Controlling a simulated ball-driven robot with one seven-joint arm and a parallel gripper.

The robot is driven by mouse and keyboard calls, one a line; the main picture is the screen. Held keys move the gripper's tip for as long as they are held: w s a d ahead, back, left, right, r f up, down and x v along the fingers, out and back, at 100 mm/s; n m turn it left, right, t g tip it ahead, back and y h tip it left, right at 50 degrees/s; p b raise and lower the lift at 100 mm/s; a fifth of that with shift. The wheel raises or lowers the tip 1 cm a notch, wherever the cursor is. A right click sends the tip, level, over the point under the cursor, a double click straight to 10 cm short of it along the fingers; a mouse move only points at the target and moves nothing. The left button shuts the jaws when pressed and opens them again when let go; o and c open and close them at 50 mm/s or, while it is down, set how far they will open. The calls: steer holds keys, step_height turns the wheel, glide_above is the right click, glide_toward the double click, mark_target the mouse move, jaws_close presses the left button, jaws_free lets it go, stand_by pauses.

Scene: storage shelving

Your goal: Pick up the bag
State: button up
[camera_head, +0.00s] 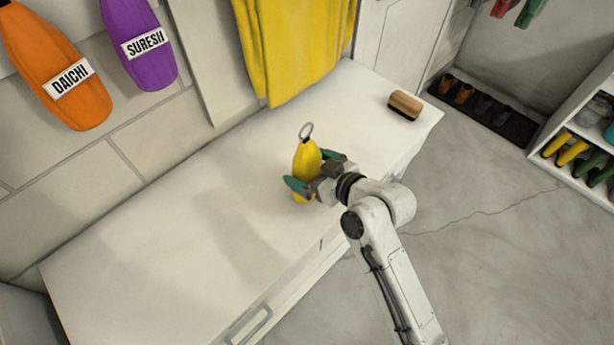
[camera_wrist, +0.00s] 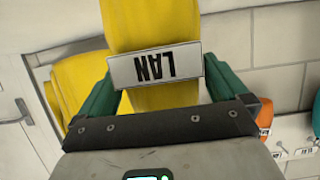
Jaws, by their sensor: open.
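The yellow bag (camera_head: 306,157) stands upright on the white bench top (camera_head: 180,235), with a metal ring at its top. In the wrist view the yellow bag (camera_wrist: 152,24) carries a white label reading "LAN", seen upside down. My gripper (camera_head: 313,176) has its green fingers on either side of the bag, around its middle. In the wrist view my gripper (camera_wrist: 160,85) shows its two fingers spread apart, with the bag and label between them. I cannot tell whether the fingers touch the bag.
A wooden brush (camera_head: 404,105) lies at the bench's far right end. A yellow cloth (camera_head: 295,45) hangs behind the bag. Orange (camera_head: 55,70) and purple (camera_head: 140,45) named bags hang on the wall at left. A shoe shelf (camera_head: 580,135) stands right; the bench's left is clear.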

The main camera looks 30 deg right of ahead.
steer(key=shift+w+a+f, duration=0.2)
steer(key=shift+w+f, duration=0.05)
steer(key=shift+w, duration=0.25)
steer(key=shift+c, duration=0.5)
steer(key=shift+r, duration=0.1)
steer(key=c, duration=1.5)
